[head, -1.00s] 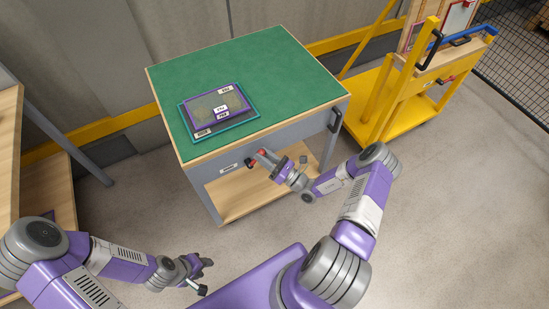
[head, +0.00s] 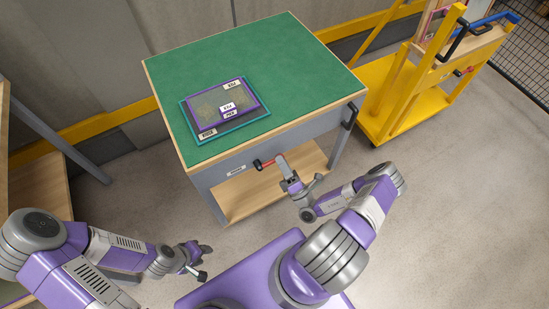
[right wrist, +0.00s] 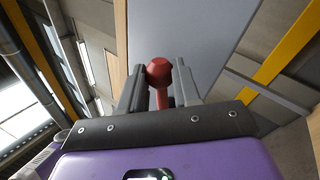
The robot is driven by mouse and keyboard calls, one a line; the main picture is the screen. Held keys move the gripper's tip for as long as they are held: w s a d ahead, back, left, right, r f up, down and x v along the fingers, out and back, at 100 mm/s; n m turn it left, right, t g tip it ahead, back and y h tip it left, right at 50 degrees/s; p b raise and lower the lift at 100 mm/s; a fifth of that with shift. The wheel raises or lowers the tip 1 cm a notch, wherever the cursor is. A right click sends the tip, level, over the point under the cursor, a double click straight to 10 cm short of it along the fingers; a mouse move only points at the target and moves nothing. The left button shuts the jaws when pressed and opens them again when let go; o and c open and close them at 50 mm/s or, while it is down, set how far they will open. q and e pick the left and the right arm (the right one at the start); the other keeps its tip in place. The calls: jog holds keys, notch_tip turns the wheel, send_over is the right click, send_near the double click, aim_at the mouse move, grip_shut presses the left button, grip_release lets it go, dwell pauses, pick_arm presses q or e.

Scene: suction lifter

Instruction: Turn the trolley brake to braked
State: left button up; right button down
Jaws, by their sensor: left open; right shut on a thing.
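The trolley is a grey bench with a green top (head: 320,65) and a wooden lower shelf (head: 250,193). Its brake is a red lever (head: 267,163) with a dark pivot, on the front panel under the top. My right gripper (head: 281,161) is at the lever's free end. In the right wrist view, the red knob (right wrist: 159,70) and its stem sit between the two grey fingers (right wrist: 158,88), which are shut on it. My left gripper (head: 204,251) is open and empty, low in front of the trolley's left side.
A purple-framed panel on a teal tray (head: 193,131) lies on the green top. A black handle (head: 350,115) is on the trolley's right side. A yellow cart (head: 376,121) stands at the right, with a wooden shelf unit (head: 40,187) at the left. Grey floor lies clear in front.

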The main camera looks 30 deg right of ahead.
jog(key=shift+f+m+h, duration=0.15)
jog(key=shift+m+h, duration=0.15)
jog(key=shift+m, duration=0.2)
jog(key=c, duration=0.8)
grip_release()
jog(key=v, duration=0.7)
jog(key=shift+s+f, duration=0.2)
